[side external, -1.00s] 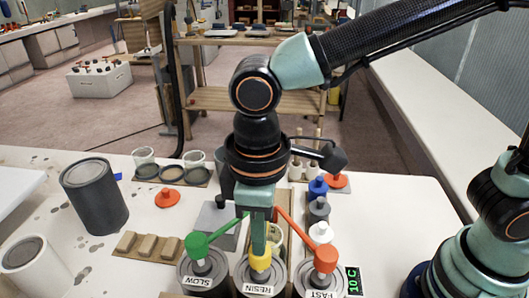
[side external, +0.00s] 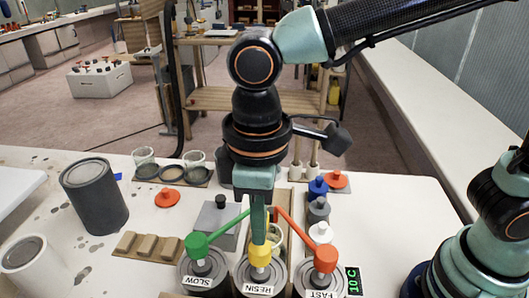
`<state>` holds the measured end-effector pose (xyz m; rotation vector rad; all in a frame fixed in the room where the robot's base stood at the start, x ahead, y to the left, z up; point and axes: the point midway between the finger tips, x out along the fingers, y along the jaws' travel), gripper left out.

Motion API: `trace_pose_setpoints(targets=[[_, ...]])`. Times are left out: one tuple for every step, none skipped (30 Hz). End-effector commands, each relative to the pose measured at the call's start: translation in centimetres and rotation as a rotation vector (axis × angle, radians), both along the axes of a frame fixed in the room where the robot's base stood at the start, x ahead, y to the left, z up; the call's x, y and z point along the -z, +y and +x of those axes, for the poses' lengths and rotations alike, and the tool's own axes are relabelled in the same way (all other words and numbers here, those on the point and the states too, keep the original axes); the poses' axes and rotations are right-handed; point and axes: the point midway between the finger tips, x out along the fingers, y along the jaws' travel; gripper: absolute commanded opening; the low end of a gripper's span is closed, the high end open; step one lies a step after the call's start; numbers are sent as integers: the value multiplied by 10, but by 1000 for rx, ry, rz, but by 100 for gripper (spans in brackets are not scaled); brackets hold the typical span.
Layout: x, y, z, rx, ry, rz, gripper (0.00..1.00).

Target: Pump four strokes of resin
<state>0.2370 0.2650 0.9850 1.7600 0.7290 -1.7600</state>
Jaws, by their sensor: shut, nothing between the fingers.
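The resin can (side external: 260,278) stands at the front centre, labelled RESIN, with a yellow pump head (side external: 260,255) on top. My gripper (side external: 259,240) is shut and empty, pointing straight down over the yellow head. Its fingertips are at or just above the head's top; I cannot tell whether they touch. A clear cup (side external: 275,233) stands behind the resin can, partly hidden by my fingers and the pump spouts.
The SLOW can (side external: 203,270) with a green pump (side external: 197,245) stands to the left. The FAST can (side external: 320,272) with an orange pump (side external: 320,258) stands to the right. Wooden blocks (side external: 151,245), a dark can (side external: 95,198) and cups (side external: 195,163) are around. A display (side external: 353,280) reads 10 C.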

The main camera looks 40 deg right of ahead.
Motion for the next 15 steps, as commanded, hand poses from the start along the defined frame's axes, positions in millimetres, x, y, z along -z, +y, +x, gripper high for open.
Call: trace_pose_setpoints(targets=[[0, 0, 0, 0, 0, 0, 0], [0, 0, 0, 0, 0, 0, 0], [0, 0, 0, 0, 0, 0, 0], [-1, 0, 0, 0, -1, 1, 0], [-3, 0, 0, 0, -1, 1, 0], [-5, 0, 0, 0, -1, 1, 0], [-8, 0, 0, 0, -1, 1, 0], [-10, 0, 0, 0, -1, 1, 0], [-14, 0, 0, 0, -2, 2, 0], [-17, 0, 0, 0, -1, 1, 0], [-20, 0, 0, 0, -1, 1, 0], [-23, 0, 0, 0, -1, 1, 0], [-25, 0, 0, 0, -2, 2, 0], [-27, 0, 0, 0, -1, 1, 0], [-28, 0, 0, 0, -1, 1, 0]])
